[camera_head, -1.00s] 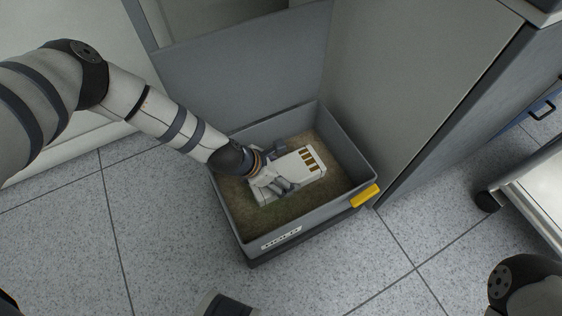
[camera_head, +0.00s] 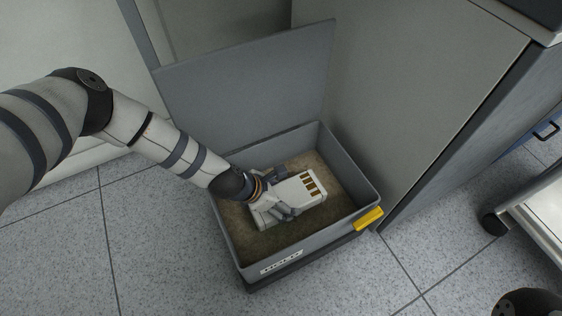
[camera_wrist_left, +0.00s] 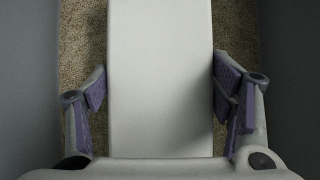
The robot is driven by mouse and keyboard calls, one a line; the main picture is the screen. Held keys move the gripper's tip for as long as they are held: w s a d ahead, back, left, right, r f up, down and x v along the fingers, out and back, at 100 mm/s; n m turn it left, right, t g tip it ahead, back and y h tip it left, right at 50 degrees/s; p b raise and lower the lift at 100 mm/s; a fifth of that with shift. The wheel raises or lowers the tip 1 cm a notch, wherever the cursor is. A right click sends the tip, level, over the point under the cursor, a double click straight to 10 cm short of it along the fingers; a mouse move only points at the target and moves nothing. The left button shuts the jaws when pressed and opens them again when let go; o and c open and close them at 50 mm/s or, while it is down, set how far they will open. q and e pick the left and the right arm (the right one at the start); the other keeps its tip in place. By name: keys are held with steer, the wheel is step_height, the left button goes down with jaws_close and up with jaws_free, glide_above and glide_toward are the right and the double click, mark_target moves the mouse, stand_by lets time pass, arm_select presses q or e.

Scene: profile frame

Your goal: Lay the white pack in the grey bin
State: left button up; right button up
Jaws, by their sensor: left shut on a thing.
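The white pack (camera_head: 306,188) with brown-gold strips at one end is inside the grey bin (camera_head: 318,235), low over its brown, rough-looking floor. I cannot tell whether the pack touches the floor. My left gripper (camera_head: 284,199) reaches in from the left and is shut on the white pack. In the left wrist view the pack (camera_wrist_left: 160,75) runs between the two purple-padded fingers, with the brown floor showing on both sides. My right gripper is not in view.
The bin's grey lid (camera_head: 245,85) stands open at the back. A yellow tab (camera_head: 368,218) sticks out at the bin's right corner. A grey cabinet (camera_head: 410,90) stands close behind on the right, and a wheeled cart (camera_head: 535,200) at the far right. Speckled floor is clear in front.

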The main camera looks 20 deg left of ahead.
arm_select(q)
steer(key=shift+f+b, duration=0.8)
steer(key=shift+f, duration=0.25)
steer(key=o, duration=2)
steer(key=v, duration=1.2)
steer(key=shift+r, duration=0.15)
